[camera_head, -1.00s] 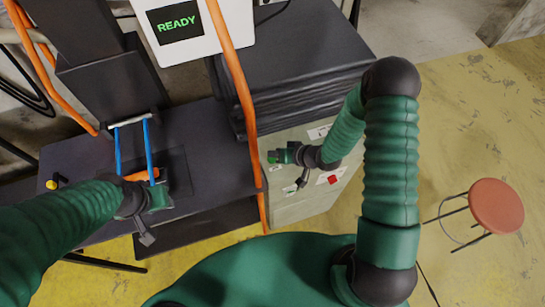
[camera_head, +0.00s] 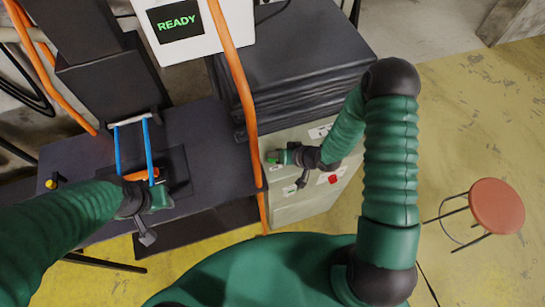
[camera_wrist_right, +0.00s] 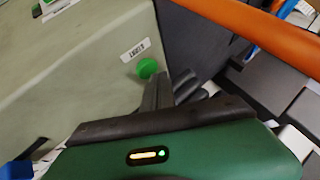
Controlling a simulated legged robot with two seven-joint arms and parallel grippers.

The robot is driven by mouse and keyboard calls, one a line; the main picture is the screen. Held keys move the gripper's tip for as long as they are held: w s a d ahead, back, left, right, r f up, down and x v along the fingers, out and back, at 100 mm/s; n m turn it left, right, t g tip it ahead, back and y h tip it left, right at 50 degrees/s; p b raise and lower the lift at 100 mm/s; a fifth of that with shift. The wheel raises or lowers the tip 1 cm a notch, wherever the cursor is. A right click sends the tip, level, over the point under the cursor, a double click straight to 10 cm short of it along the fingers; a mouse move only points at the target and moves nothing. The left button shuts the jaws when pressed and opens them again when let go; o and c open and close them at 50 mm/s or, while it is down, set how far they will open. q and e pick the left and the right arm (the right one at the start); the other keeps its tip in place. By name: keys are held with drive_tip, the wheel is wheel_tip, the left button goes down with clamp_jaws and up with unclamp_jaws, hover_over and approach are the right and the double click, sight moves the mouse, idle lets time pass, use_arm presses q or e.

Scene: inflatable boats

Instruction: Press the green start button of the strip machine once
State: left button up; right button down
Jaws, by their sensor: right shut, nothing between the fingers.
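The green start button (camera_wrist_right: 147,68) is a bright round knob on the pale grey-green cabinet (camera_wrist_right: 90,45), below a small white label. It also shows as a small green spot in the head view (camera_head: 271,160). My right gripper (camera_wrist_right: 172,88) is shut and empty. Its fingertips are close beside the button in the wrist view; I cannot tell whether they touch it. The display (camera_head: 180,22) reads READY.
A red button (camera_head: 333,179) sits on the same cabinet, near my right wrist. An orange tube (camera_head: 236,75) runs down along the cabinet's left side. A blue-sided frame (camera_head: 149,150) stands on the dark table (camera_head: 205,140). A red stool (camera_head: 496,206) is at right on open floor.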

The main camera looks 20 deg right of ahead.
drive_tip(key=shift+f, duration=0.5)
idle(0.5)
idle(0.3)
drive_tip(key=shift+r+p, duration=0.55)
drive_tip(key=shift+r, duration=0.3)
drive_tip(key=shift+r, duration=0.1)
wheel_tip(320, 180, up, 5)
drive_tip(key=p, duration=0.4)
drive_tip(key=shift+p, duration=0.35)
idle(0.9)
